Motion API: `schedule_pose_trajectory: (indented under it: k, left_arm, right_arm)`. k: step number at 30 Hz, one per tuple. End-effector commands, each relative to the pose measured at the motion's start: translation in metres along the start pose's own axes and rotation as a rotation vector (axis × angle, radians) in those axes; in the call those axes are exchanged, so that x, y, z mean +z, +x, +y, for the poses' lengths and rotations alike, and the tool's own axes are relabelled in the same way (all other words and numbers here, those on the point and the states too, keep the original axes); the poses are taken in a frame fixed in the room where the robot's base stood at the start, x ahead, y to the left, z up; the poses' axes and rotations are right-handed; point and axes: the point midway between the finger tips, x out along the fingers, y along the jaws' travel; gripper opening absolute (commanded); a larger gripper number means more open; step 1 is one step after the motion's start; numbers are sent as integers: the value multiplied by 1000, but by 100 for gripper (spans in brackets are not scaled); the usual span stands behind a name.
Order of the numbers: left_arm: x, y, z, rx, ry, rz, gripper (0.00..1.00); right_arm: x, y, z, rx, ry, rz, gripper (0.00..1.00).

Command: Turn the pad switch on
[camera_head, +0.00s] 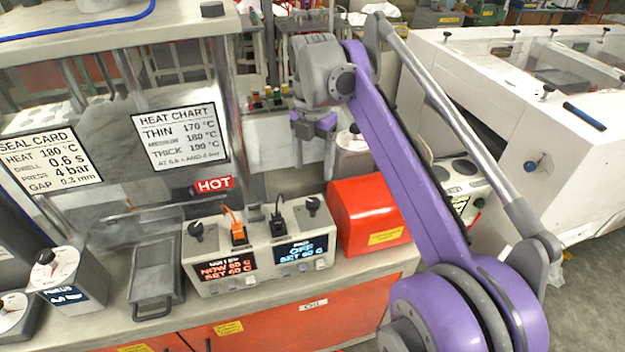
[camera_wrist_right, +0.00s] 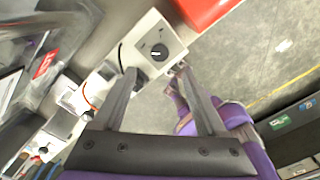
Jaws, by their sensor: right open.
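The pale control box (camera_head: 262,278) stands on the bench. Its right-hand display (camera_head: 300,250) glows blue and reads OFF, SET 60 C. The left-hand display (camera_head: 226,268) glows orange and reads NOW 60 C, SET 60 C. A dark round pad knob (camera_head: 313,204) sits on top at the right. It also shows in the right wrist view (camera_wrist_right: 158,52), with a white mark, beyond the fingertips and between them. My right gripper (camera_head: 328,165) is open and empty, above and behind the box, apart from the knob; its fingers show in the wrist view (camera_wrist_right: 155,72). My left gripper is not in view.
An orange plug (camera_head: 236,228) and a black plug (camera_head: 277,222) stand on the box between its two knobs (camera_head: 196,230). A red housing (camera_head: 366,212) stands close on the right. A grey tray (camera_head: 156,280) lies left. A HOT sign (camera_head: 214,185) hangs behind.

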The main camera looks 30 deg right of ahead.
Motion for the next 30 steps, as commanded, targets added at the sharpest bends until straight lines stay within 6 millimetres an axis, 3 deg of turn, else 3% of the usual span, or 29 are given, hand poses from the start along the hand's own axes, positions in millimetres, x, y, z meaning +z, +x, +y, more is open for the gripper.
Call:
schedule_pose_trajectory:
  k: [7,21,30]
  left_arm:
    - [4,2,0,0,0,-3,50]
    - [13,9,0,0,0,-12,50]
    - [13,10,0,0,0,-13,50]
  right_arm:
    - [2,14,0,-5,-29,5,74]
    - [1,94,0,-4,-27,4,74]
    - [1,107,0,-3,-27,4,74]
